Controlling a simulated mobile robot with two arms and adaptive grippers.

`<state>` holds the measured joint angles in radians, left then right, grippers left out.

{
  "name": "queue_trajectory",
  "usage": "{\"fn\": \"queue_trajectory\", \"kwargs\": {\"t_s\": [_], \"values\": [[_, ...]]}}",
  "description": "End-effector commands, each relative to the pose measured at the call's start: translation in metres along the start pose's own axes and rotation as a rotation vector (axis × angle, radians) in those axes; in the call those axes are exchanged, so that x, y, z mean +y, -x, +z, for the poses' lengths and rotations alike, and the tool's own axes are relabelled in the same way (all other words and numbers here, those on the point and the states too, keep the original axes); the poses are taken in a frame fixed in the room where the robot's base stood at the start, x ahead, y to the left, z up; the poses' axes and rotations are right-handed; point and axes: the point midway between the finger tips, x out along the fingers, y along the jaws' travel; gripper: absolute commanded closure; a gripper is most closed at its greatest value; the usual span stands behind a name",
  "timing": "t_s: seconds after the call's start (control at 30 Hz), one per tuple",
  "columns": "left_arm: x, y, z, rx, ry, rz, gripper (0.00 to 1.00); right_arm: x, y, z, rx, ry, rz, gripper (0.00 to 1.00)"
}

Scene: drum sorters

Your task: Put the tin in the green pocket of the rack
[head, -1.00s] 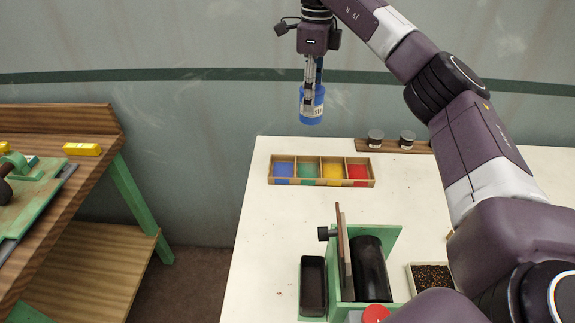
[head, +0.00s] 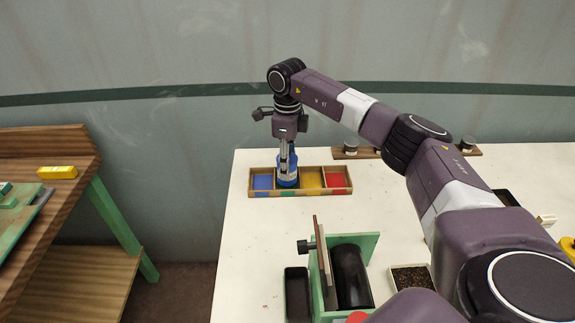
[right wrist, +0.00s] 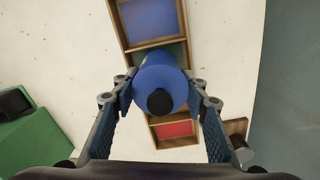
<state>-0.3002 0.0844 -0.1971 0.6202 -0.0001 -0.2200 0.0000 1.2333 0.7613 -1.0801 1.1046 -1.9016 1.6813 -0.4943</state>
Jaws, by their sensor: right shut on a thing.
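The tin (head: 287,179) is blue with a pale label band and a dark knob on top. My right gripper (head: 287,164) is shut on the tin and holds it upright. The rack (head: 322,193) is a wooden tray with blue, green, yellow and red pockets in a row. The tin is at the green pocket, hiding most of it in the head view; I cannot tell if it touches the floor. In the right wrist view the tin (right wrist: 158,75) sits between the fingers, and a strip of the green pocket (right wrist: 178,49) shows beside it. My left gripper is not in view.
A green stand with a black drum (head: 352,277) and a dark tray (head: 297,295) are at the front. A box of dark grains (head: 411,277) stands to their right. Lidded jars (head: 351,146) stand on a board at the back. A side bench (head: 50,143) is at left.

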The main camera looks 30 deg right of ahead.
Motion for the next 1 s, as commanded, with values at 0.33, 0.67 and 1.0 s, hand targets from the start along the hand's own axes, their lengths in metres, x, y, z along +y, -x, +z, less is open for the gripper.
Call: {"fn": "queue_trajectory", "kwargs": {"t_s": [0.33, 0.67, 1.0], "values": [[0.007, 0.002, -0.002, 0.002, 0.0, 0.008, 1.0, 0.0, -0.012, 0.0, 0.0, 0.001, -0.001, 0.84], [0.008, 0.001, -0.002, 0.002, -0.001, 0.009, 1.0, 0.0, -0.015, 0.0, 0.0, 0.001, -0.001, 0.42], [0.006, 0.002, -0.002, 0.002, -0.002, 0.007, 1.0, 0.0, -0.009, 0.001, -0.002, 0.001, -0.002, 0.42]]}}
